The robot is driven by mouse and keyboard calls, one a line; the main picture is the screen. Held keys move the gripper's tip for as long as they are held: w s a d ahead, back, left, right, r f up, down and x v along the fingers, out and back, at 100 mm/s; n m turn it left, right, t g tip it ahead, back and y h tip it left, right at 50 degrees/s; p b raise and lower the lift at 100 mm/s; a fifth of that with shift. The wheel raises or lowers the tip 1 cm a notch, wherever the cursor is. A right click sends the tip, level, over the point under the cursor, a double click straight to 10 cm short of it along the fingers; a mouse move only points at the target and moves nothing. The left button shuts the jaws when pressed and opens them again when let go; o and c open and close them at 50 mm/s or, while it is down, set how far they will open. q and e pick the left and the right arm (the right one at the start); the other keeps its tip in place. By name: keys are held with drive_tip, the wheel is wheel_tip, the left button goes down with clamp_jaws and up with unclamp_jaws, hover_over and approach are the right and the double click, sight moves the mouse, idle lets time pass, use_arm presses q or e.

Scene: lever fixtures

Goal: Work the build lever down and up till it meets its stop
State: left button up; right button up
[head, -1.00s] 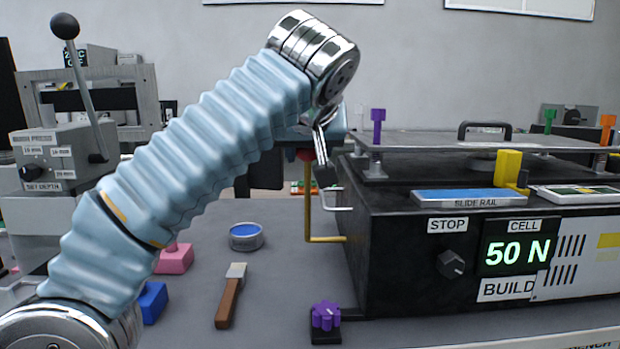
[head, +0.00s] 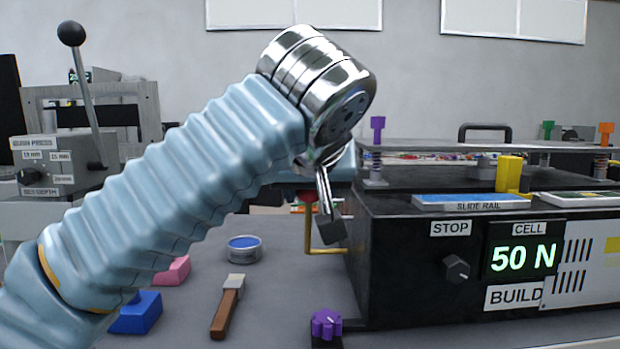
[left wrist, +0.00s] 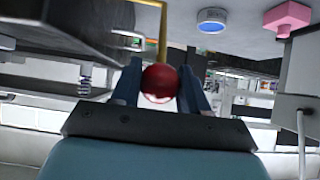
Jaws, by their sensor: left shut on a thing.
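The build lever's yellow rod (head: 309,232) bends up beside the left side of the black BUILD box (head: 400,262). Its red knob (head: 307,195) shows only partly below my left wrist. In the left wrist view the round red knob (left wrist: 161,82) sits between the two fingers of my left gripper (left wrist: 160,78), which is shut on it. The yellow rod (left wrist: 163,35) runs on beyond the knob. My forearm and wrist hide most of the gripper in the head view. My right gripper is not in view. The cell display (head: 521,257) reads 50 N.
A flat plate (head: 440,145) on springs stands above the box. A purple knob (head: 326,324), a wooden-handled tool (head: 228,308), a blue-topped tin (head: 244,249) and pink (head: 174,271) and blue blocks (head: 138,313) lie on the grey table. A press fixture (head: 60,165) stands left.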

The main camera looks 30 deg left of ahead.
use_arm(q)
drive_tip(key=o, duration=1.3)
drive_tip(key=shift+p+v, duration=1.7)
drive_tip(key=shift+v, duration=1.25)
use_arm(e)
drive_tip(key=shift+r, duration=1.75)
